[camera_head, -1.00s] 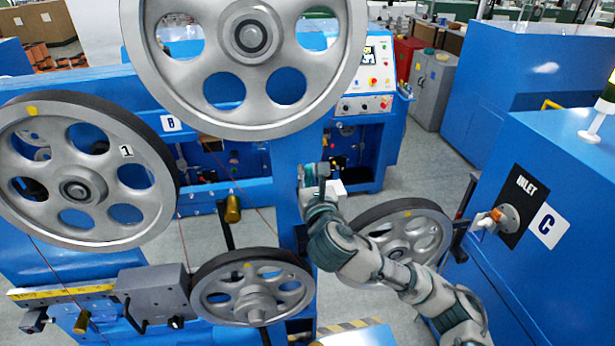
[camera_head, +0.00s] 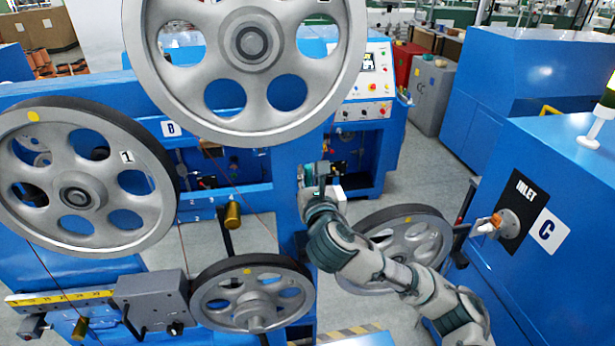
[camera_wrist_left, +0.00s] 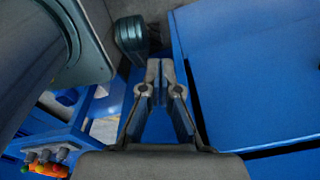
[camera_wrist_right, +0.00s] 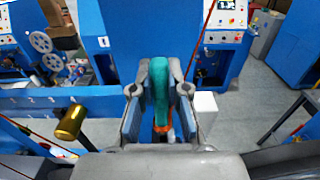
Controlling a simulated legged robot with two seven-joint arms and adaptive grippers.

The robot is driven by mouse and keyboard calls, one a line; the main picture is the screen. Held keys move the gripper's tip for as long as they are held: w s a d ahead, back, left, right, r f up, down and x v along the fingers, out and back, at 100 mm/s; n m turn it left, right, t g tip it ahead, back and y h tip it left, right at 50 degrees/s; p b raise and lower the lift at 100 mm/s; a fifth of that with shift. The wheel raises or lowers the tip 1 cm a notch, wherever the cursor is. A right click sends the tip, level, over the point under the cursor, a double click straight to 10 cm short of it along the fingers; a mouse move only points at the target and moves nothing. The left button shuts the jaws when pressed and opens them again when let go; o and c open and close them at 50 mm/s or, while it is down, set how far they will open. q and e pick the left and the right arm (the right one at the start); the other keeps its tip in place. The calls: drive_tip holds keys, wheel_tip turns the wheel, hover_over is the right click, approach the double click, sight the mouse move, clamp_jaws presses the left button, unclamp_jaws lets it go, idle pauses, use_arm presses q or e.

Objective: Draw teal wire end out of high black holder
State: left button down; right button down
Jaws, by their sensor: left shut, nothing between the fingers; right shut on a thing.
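My right gripper (camera_head: 320,173) is at the blue column in the middle of the head view. The right wrist view shows its fingers shut on a teal piece (camera_wrist_right: 160,85), which I take for the teal wire end. The teal piece stands upright between the fingers, with a bit of orange below it. I cannot clearly make out the high black holder, nor whether the teal end still touches it. My left gripper (camera_wrist_left: 160,72) is shut and empty in the left wrist view, among blue machine panels. It is not in the head view.
Large grey pulleys hang at the top (camera_head: 303,110) and left (camera_head: 62,222). Smaller pulleys sit lower (camera_head: 218,312) and behind my right arm (camera_head: 425,240). A brass roller (camera_wrist_right: 70,122) and a white block (camera_wrist_right: 206,104) flank the right gripper. The INLET machine (camera_head: 575,265) stands at right.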

drive_tip(key=shift+r, duration=0.2)
drive_tip(key=shift+r, duration=0.5)
idle(0.4)
